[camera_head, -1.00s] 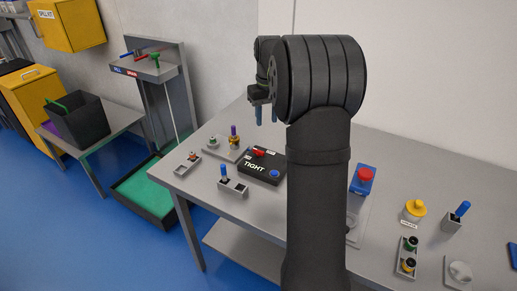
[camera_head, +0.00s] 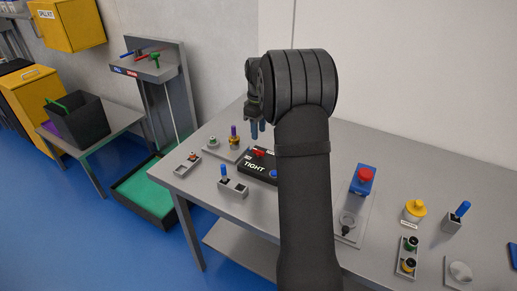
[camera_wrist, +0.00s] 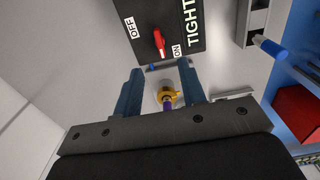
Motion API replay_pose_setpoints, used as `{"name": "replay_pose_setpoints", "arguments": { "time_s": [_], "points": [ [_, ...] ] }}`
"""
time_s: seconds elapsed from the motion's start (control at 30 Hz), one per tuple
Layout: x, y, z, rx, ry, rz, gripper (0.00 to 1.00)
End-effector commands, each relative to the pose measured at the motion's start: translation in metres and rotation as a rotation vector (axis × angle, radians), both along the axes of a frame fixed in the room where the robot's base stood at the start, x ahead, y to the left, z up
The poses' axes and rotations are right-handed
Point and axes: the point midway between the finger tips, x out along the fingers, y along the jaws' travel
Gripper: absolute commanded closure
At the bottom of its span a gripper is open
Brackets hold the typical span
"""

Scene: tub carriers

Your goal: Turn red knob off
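The red knob (camera_head: 259,153) sits on the black box (camera_head: 262,168) marked TIGHT, on the grey bench. In the wrist view the red knob (camera_wrist: 159,42) is an elongated handle whose lower end is near the ON label (camera_wrist: 177,52). The OFF label (camera_wrist: 131,28) is to its upper left. My gripper (camera_head: 258,130) is above the bench behind the box, pointing down. In the wrist view my gripper's blue fingers (camera_wrist: 160,86) are apart with nothing held, and the knob is just beyond their tips. My arm hides the box's right end in the head view.
A brass fitting with a purple top (camera_head: 234,135) stands behind and left of the box; it also shows between the fingers in the wrist view (camera_wrist: 170,95). A red button on a blue box (camera_head: 362,187) is to the right.

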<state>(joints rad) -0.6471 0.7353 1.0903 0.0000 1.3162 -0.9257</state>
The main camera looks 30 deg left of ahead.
Motion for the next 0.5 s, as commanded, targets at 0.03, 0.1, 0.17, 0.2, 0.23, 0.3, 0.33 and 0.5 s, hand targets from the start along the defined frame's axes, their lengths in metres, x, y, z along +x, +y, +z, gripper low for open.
{"name": "replay_pose_setpoints", "arguments": {
  "time_s": [0.03,0.1,0.17,0.2,0.23,0.3,0.33,0.5],
  "points": [
    [-0.001,0.000,-0.013,-0.002,0.003,0.000,0.63],
    [-0.001,-0.001,-0.028,-0.003,0.004,0.000,0.63],
    [0.000,0.000,-0.040,-0.002,0.002,-0.001,0.63],
    [0.000,0.000,-0.048,-0.002,0.002,-0.001,0.63],
    [0.000,0.000,-0.054,-0.002,0.002,-0.001,0.63],
    [-0.001,0.000,-0.065,-0.001,0.002,-0.001,0.63],
    [0.000,0.000,-0.069,-0.001,0.001,-0.001,0.63],
    [0.000,0.000,-0.084,0.000,0.001,-0.001,0.63]
  ]
}}
